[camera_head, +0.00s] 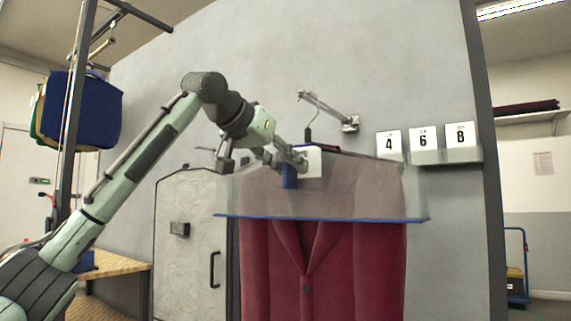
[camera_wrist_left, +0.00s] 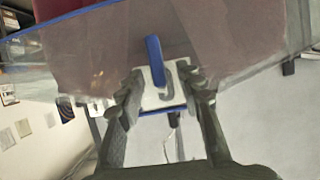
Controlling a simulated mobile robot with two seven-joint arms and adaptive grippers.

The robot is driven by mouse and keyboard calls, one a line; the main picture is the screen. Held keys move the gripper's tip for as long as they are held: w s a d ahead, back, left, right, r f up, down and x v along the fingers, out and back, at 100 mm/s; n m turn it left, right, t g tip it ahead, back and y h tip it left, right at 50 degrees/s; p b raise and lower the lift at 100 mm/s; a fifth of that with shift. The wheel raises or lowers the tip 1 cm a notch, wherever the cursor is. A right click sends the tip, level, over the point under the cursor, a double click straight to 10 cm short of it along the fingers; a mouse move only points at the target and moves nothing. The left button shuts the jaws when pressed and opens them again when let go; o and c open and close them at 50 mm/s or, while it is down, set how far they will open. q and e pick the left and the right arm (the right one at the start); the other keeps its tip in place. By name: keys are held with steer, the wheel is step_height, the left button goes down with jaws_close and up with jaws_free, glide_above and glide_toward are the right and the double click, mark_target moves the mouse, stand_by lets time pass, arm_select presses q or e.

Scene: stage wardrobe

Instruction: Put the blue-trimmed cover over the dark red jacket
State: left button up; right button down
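The dark red jacket (camera_head: 330,265) hangs from a hook on the wall bracket, its front facing me. The clear cover with blue trim (camera_head: 320,218) is around the jacket's shoulders and upper chest. Its blue hem crosses the chest, and the jacket below it is bare. The cover's white plate with a blue strip (camera_head: 313,162) is at its top. My left gripper (camera_head: 290,158) is closed on this plate; in the left wrist view its fingers (camera_wrist_left: 163,85) press both sides of it. The cover (camera_wrist_left: 225,35) also shows there. My right gripper is not in view.
The wall bracket (camera_head: 328,108) holds the hanger above the cover. Number cards (camera_head: 424,144) stand on a small ledge close to the right. A pale cabinet door (camera_head: 185,240) is at left behind my arm.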

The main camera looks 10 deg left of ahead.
arm_select(q)
steer(key=v, duration=1.2)
steer(key=w+d+f+g, duration=0.1)
steer(key=w+f, duration=0.3)
steer(key=f, duration=0.5)
steer(key=w+f, duration=0.4)
steer(key=f, duration=0.5)
steer(key=w+d+f+g, duration=0.1)
steer(key=w+f, duration=0.3)
steer(key=f, duration=0.5)
step_height(320, 180, down, 25)
steer(key=s+n+g+y, duration=0.2)
steer(key=s+a+f, duration=0.1)
steer(key=s+f, duration=0.2)
steer(key=f, duration=0.3)
steer(key=s+a+f+g, duration=0.1)
steer(key=s+f, duration=0.1)
steer(key=f, duration=0.4)
steer(key=s+a+f, duration=0.1)
steer(key=s+f, duration=0.2)
steer(key=f, duration=0.3)
steer(key=s+a+f+g+y, duration=0.2)
steer(key=s+a+f, duration=0.1)
steer(key=s+f, duration=0.8)
steer(key=s+a+f+g+y, duration=0.2)
steer(key=s+a+f, duration=0.2)
steer(key=s+f, duration=0.7)
steer(key=s, duration=0.7)
steer(key=shift+s+n, duration=0.3)
steer(key=shift+s, duration=0.05)
